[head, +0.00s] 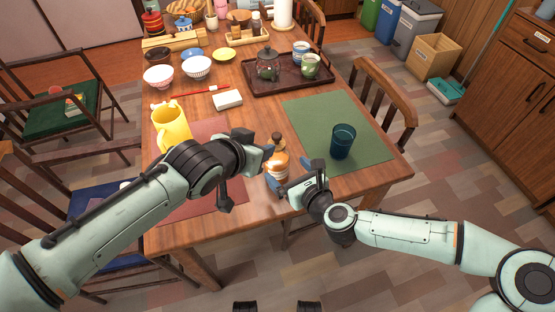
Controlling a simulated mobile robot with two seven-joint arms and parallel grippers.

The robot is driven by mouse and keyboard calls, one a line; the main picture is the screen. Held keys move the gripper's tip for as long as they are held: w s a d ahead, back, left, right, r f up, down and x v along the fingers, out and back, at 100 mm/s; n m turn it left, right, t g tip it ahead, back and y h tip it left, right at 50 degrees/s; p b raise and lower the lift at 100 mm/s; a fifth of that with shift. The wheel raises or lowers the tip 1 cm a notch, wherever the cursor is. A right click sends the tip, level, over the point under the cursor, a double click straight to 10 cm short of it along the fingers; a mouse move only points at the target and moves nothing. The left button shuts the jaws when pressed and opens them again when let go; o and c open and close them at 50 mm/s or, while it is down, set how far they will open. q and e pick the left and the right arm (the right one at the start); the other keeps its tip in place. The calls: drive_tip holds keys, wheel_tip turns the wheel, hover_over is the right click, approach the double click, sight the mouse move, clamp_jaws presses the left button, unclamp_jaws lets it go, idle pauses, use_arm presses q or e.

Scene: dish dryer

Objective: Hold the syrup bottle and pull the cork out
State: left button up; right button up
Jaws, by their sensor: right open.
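The syrup bottle (278,163), amber with a pale label band, stands upright near the front edge of the table. Its dark cork top (277,139) shows above the neck. My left gripper (266,152) is at the bottle's left side, with blue fingertip pads close to it. I cannot tell whether they touch it or how far its jaws are apart. My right gripper (291,180) is open, just in front and to the right of the bottle, with nothing in it. The bottle's lower part is partly hidden by the grippers.
A blue glass (343,142) stands on the green placemat (308,112) right of the bottle. A yellow pitcher (172,123) stands left, on a red placemat (208,207).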

drive_tip(key=x, duration=0.7)
drive_tip(key=shift+w, duration=0.1)
drive_tip(key=shift+c, duration=0.3)
